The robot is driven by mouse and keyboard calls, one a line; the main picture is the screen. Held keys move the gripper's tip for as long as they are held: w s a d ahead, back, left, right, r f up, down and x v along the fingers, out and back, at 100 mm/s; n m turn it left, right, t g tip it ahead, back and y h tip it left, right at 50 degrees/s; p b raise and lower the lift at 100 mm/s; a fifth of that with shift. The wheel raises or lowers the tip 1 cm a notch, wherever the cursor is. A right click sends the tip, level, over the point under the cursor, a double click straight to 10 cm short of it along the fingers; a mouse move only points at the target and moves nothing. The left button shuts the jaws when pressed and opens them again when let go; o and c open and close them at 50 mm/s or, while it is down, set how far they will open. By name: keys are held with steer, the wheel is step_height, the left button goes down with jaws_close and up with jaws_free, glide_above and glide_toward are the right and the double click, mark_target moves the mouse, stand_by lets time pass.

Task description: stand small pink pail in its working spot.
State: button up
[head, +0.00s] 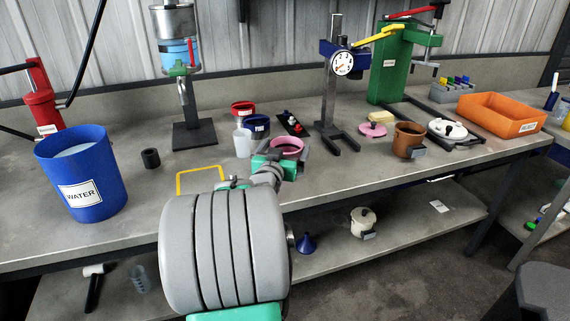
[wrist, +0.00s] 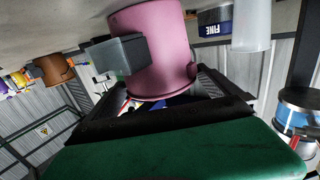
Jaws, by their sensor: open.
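The small pink pail (head: 287,146) stands on the bench in the middle of the head view. It fills the upper middle of the wrist view (wrist: 160,45), with a grey block (wrist: 118,56) on its side. My gripper (head: 278,163) is open at the near side of the pail, low over the bench. In the wrist view its dark fingers (wrist: 160,98) reach toward the pail from either side; I cannot tell whether they touch it. A yellow square outline (head: 201,169) lies on the bench left of my gripper, partly hidden by my arm.
A translucent cup (head: 242,143), a blue FINE pail (head: 257,127) and a red pail (head: 242,108) stand close behind. The column stand (head: 194,134) is at back left, a blue WATER bucket (head: 84,172) at left. A brown pail (head: 407,140) and orange tray (head: 500,114) are at right.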

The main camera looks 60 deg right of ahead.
mark_target(291, 138)
steer(key=x, duration=0.4)
steer(key=shift+s, duration=0.1)
steer(key=c, duration=2)
